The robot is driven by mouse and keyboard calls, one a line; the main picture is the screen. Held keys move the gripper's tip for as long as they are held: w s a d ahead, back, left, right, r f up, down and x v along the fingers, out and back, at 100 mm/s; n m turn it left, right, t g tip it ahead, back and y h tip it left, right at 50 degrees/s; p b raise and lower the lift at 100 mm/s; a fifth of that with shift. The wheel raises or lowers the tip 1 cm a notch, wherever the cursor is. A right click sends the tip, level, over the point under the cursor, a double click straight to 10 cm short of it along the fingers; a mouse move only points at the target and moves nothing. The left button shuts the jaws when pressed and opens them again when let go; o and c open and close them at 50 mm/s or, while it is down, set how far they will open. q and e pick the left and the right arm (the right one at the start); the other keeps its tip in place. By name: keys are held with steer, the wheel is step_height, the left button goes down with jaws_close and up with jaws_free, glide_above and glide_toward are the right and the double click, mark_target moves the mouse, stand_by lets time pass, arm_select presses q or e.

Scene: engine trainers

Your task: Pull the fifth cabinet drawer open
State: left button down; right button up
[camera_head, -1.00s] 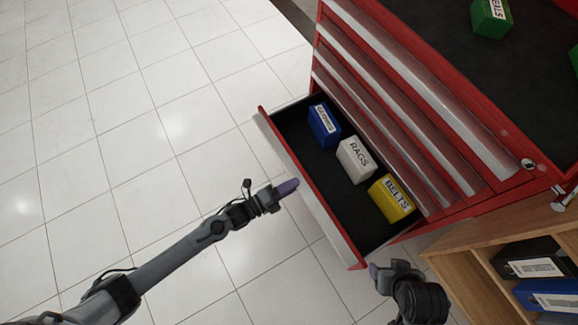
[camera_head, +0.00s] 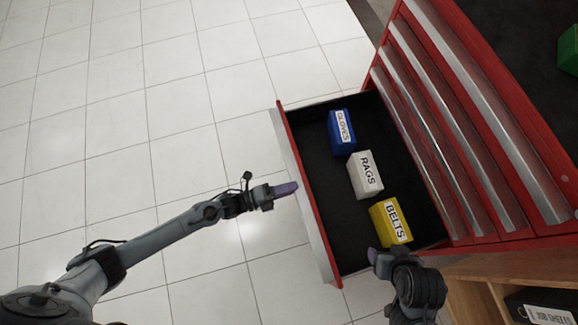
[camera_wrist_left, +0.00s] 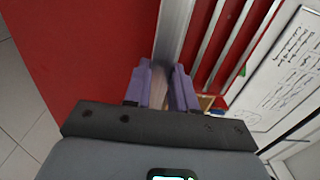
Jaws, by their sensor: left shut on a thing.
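The open low drawer (camera_head: 313,215) of the red tool cabinet (camera_head: 548,150) sticks out far to the left in the head view, with a dark liner and a silver handle strip along its front. My left gripper (camera_head: 292,188) is at the middle of that front, shut on the strip. In the left wrist view its purple fingers (camera_wrist_left: 168,88) sit either side of the silver drawer handle (camera_wrist_left: 174,35). My right gripper (camera_head: 374,256) is by the drawer's near end, beside the yellow box; its jaw opening is not clear.
The drawer holds a blue GLOVES box (camera_head: 341,133), a white RAGS box (camera_head: 365,175) and a yellow BELTS box (camera_head: 391,222). Several drawers above are shut. A wooden shelf (camera_head: 480,268) stands at lower right. The tiled floor (camera_head: 150,120) left of the drawer is clear.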

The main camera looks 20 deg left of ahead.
arm_select(q)
steer(key=shift+s+a+f, duration=0.1)
steer(key=shift+a+f, duration=0.05)
steer(key=shift+f, duration=0.25)
steer(key=c, duration=1)
jaws_free()
steer(key=shift+c, duration=0.2)
steer(key=shift+o, duration=0.2)
steer(key=shift+r, duration=0.15)
steer(key=shift+r, duration=0.1)
steer(key=p+v, duration=0.2)
steer(key=v, duration=0.8)
steer(key=shift+s+a+p, duration=0.15)
steer(key=shift+a+p, duration=0.2)
